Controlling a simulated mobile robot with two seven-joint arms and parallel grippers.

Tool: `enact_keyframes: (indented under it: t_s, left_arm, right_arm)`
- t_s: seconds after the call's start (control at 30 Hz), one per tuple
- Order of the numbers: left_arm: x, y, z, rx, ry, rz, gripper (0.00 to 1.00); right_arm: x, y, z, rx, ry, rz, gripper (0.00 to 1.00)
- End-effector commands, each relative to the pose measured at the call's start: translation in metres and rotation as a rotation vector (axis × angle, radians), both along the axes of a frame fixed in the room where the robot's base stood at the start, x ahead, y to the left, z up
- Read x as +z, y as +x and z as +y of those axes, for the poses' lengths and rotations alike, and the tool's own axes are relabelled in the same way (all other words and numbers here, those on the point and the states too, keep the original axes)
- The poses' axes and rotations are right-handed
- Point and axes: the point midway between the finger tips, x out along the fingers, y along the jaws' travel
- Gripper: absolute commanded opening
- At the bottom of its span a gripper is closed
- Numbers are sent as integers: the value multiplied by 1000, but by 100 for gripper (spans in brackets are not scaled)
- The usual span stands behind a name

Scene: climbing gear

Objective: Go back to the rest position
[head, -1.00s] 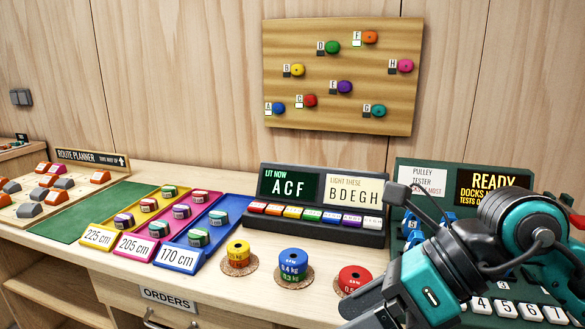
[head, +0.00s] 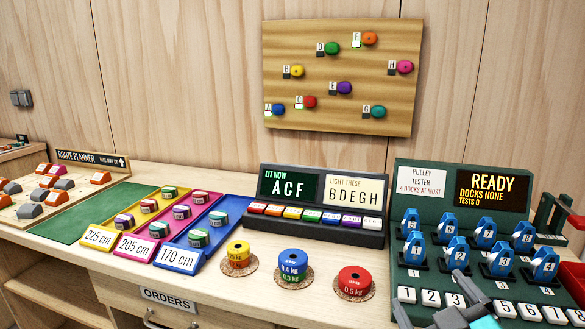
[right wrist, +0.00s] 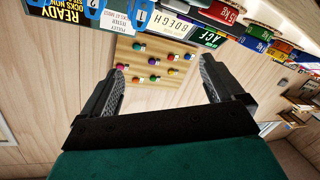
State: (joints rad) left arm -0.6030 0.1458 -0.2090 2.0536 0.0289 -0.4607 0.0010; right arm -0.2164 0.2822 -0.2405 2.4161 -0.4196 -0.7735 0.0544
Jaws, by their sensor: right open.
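My right gripper (head: 445,309) shows only in part at the bottom right of the head view, low in front of the pulley tester (head: 401,240). In the right wrist view its two fingers (right wrist: 160,88) stand wide apart with nothing between them; the wall board with coloured holds shows beyond the gap. My left gripper is in neither view.
The pulley tester carries several blue numbered pulleys (head: 457,250). Left of it are a lit-letter console (head: 315,240), stacked weights (head: 293,268) and a red weight (head: 355,280). Coloured trays (head: 190,262) and a route planner (head: 60,212) lie farther left. The hold board (head: 340,120) hangs behind.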

Motion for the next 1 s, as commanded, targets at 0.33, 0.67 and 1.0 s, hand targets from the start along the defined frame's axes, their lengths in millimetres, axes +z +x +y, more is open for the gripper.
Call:
enact_keyframes:
  t_s: [0.33, 0.67, 1.0]
  left_arm:
    - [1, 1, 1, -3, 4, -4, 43]
    - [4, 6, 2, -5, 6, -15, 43]
    - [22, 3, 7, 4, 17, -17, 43]
  right_arm:
    - [-152, -106, -14, -163, 219, 752, 95]
    - [-201, -201, -2, -198, 309, 1180, 95]
    - [-207, -160, 6, -132, 331, 990, 95]
